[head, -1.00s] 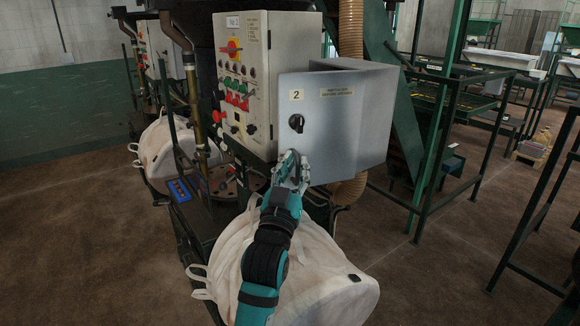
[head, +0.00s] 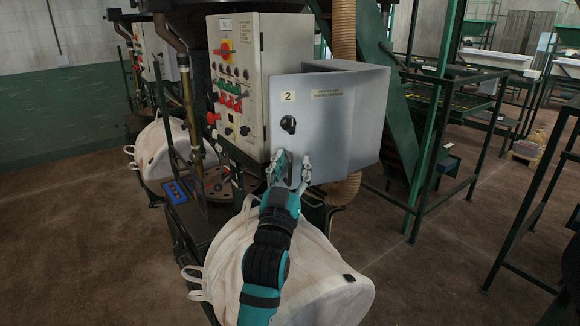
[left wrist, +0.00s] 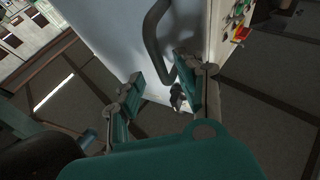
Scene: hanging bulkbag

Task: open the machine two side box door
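In the left wrist view the door panel (left wrist: 112,35) fills the top, and a grey curved handle (left wrist: 152,35) reaches down between the open fingers of my left gripper (left wrist: 158,78). The fingers do not appear closed on it. My right gripper is out of view.
The control cabinet (head: 235,90) with coloured switches adjoins the door on the left. A white bulk bag (head: 320,285) hangs below my left arm. A ribbed hose (head: 343,30) and green frame (head: 430,130) stand behind and to the right.

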